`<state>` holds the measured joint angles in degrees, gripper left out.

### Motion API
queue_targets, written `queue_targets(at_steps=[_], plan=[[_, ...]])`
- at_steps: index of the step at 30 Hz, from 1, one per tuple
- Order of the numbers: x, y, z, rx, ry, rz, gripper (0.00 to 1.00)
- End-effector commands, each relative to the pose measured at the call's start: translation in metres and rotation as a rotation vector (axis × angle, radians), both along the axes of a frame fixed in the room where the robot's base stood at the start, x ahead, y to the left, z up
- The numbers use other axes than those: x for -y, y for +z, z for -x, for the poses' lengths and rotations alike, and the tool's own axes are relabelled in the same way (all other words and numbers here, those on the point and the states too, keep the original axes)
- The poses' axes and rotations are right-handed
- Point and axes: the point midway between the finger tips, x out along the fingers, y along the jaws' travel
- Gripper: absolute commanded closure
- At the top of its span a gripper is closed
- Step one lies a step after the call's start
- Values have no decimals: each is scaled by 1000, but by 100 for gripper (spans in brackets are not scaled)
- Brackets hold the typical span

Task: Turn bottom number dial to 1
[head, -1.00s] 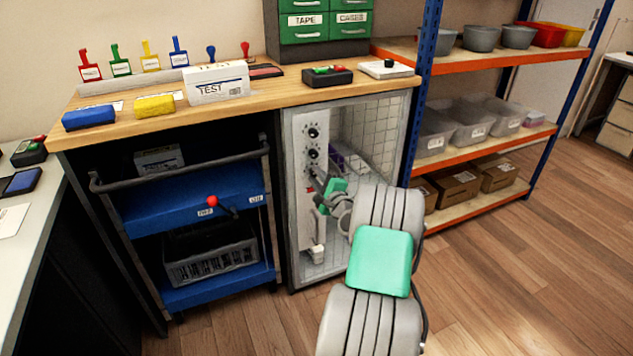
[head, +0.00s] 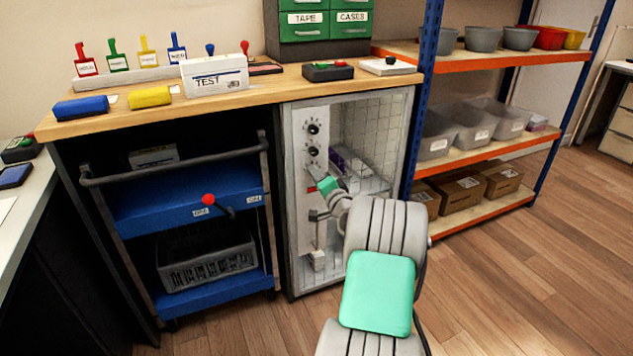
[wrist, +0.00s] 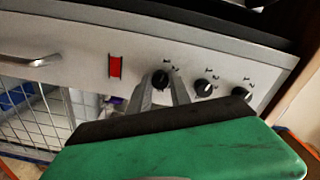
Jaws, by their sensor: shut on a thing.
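The white control panel (head: 305,220) stands upright at the left side of the cage-like cabinet front. It carries a column of black dials: the top dial (head: 313,129), the middle dial (head: 313,151) and the bottom dial (wrist: 161,78), which is the one nearest the red switch (wrist: 115,66). In the wrist view the panel lies sideways. My gripper (wrist: 163,90) is shut on the bottom dial, with one finger on each side of its knob. The marks round this dial are too small to read. In the head view my gripper mostly hides it.
A mesh-walled compartment (head: 370,125) is beside the panel. A blue cart (head: 160,215) with a grey handle stands left of it. A shelf rack (head: 480,145) with bins and boxes stands to the right. The wooden floor (head: 510,290) in front is clear.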

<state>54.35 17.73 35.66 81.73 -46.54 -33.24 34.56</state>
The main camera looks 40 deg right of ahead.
Motion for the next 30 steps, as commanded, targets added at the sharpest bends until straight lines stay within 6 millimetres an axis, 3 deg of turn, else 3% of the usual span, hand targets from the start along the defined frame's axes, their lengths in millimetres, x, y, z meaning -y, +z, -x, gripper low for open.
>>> queue_targets(at_steps=[19,20,27,30], plan=[[1,0,0,-17,-2,58,100],[1,0,0,-17,-2,58,75],[0,0,0,-17,-1,58,56],[0,0,0,-17,0,58,54]])
